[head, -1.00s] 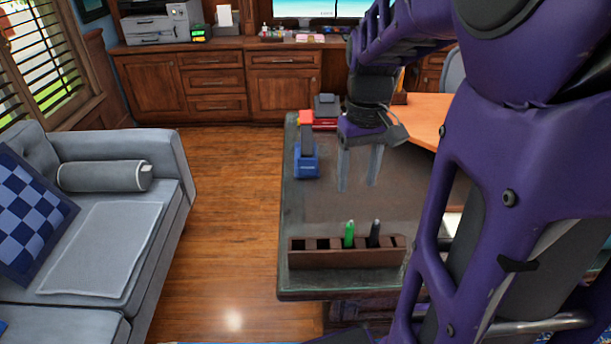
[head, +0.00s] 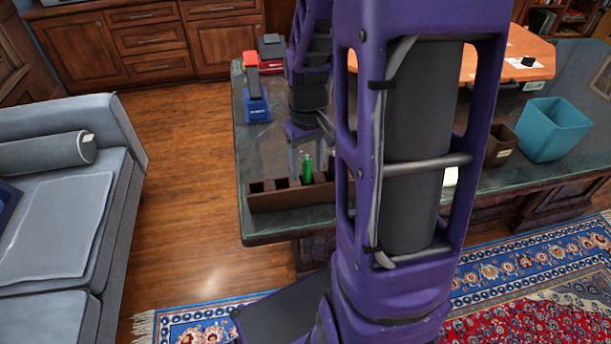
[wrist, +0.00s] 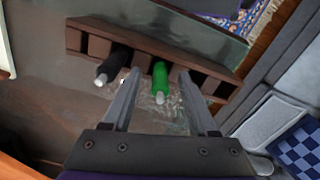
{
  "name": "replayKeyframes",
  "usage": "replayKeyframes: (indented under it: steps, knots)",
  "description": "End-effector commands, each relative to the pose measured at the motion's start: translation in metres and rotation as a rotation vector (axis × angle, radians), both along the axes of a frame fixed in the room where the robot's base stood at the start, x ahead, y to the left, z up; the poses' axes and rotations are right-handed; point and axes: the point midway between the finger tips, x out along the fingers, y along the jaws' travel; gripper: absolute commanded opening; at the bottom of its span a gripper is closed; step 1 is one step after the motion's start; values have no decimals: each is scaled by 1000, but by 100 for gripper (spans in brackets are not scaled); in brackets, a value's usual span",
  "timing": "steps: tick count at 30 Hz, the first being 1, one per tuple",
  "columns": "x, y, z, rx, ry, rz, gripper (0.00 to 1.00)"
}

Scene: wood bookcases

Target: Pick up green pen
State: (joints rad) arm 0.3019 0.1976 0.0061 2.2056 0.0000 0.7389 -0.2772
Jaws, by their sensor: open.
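The green pen (head: 307,167) stands in a slot of the brown pen holder (head: 262,200) near the front left corner of the dark table. My gripper (wrist: 154,80) is open and empty, pointing toward the holder (wrist: 90,42). A black pen (wrist: 112,66) is in another slot, just left of my left finger. In the head view my gripper (head: 308,155) is just behind the holder and partly hidden by my arm, which also covers the holder's right end.
A blue stapler (head: 256,105) and a red item (head: 250,60) sit farther back on the dark tabletop (head: 265,150). A teal bin (head: 553,130) and a brown pot (head: 500,145) stand to the right. A grey sofa (head: 60,190) is left, across open floor.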

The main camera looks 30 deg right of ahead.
Motion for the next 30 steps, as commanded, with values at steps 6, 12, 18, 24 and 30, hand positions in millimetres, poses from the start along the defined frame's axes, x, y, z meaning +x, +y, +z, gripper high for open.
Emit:
replayKeyframes:
  steps: [6,12,18,24,30]
  knots:
    - [-1,0,-16,0,1,0,59]
    - [0,0,-16,0,0,0,53]
    - [0,0,-15,0,0,0,17]
    - [0,0,-15,0,0,0,0]
    - [0,0,-15,0,0,0,0]
